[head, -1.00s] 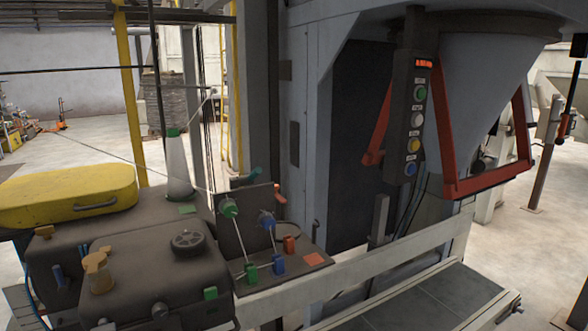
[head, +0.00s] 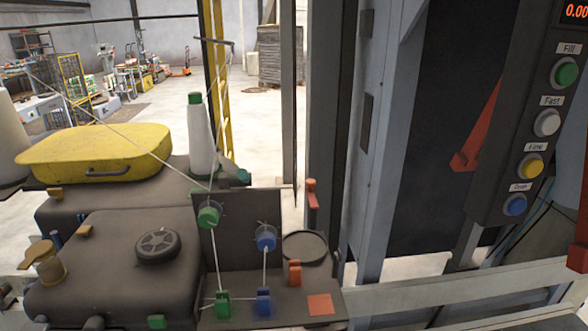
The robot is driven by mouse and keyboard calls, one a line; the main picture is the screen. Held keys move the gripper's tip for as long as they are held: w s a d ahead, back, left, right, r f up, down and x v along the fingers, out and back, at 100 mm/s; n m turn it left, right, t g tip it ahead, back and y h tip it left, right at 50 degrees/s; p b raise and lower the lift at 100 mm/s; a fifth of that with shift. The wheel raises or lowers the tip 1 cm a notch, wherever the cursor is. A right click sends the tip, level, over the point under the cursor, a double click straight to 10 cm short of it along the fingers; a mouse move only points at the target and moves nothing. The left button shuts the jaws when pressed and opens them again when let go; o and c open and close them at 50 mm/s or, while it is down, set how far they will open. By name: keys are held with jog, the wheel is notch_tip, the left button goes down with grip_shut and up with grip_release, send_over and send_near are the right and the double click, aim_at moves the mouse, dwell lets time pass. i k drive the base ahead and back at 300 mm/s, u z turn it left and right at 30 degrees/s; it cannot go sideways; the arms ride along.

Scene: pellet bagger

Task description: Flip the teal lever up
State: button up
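A small teal lever handle (head: 243,176) shows just right of the white thread cone (head: 202,140), behind the upright dark plate (head: 240,235) of the sewing unit. Only its teal end shows clearly, and its pivot is hidden, so I cannot tell its exact tilt. My gripper is not in view, so its state and its distance from the lever do not show.
The dark plate carries a green knob (head: 208,215) and a blue knob (head: 266,236) with threads. A red-orange lever (head: 312,193) stands to the right. A yellow case (head: 95,150) sits at left. A button panel (head: 540,120) hangs at right.

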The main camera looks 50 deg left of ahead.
aim_at(244, 178)
jog(key=u, duration=2.4)
jog(key=k, duration=1.3)
jog(key=z, duration=0.95)
jog(key=i, duration=1.25)
jog(key=u, duration=0.75)
jog(key=i, duration=0.35)
jog(key=u, duration=0.35)
